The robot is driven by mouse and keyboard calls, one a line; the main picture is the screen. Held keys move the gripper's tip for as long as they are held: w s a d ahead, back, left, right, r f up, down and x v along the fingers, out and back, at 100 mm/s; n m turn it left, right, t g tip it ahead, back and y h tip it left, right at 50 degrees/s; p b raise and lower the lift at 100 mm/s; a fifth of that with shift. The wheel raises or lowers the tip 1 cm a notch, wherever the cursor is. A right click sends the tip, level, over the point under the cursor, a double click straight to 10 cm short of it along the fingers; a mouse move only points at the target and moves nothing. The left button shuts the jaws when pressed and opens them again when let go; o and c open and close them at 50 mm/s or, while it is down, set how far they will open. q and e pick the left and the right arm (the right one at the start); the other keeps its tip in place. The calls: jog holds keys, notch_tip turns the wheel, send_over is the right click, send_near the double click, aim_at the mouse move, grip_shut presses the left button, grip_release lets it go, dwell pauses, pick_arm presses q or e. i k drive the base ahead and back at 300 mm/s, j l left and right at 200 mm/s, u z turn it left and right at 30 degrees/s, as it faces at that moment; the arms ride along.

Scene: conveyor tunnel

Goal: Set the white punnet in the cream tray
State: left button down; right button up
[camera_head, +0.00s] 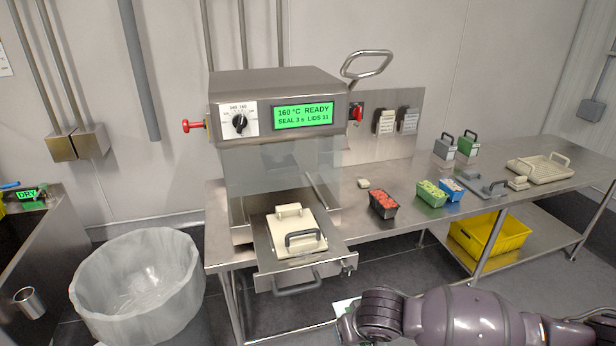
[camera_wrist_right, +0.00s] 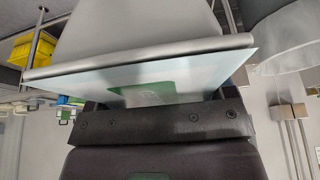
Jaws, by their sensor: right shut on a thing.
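My right gripper (camera_head: 347,320) is low in the head view, in front of the bench and below the machine's drawer. It is shut on a flat, pale white thing with a green patch (camera_wrist_right: 152,92), which fills the middle of the right wrist view. Only its edge shows in the head view (camera_head: 343,306), and I cannot tell whether it is part of a punnet. I see no clear white punnet on the bench. A cream tray with a handle (camera_head: 541,171) lies at the bench's right end. Another cream piece with handles (camera_head: 308,241) sits in the machine's drawer. My left gripper is not in view.
The sealing machine (camera_head: 275,90) reads 160 °C READY. Dark grey (camera_head: 384,208), green (camera_head: 431,196) and blue (camera_head: 452,192) filled punnets stand along the bench (camera_head: 345,203). A yellow crate (camera_head: 487,236) is on the lower shelf. A lined bin (camera_head: 135,285) stands at left.

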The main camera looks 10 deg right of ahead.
aim_at(551, 172)
jog(key=l+u, duration=0.3)
jog(key=l, duration=5.55)
jog(key=i, duration=0.05)
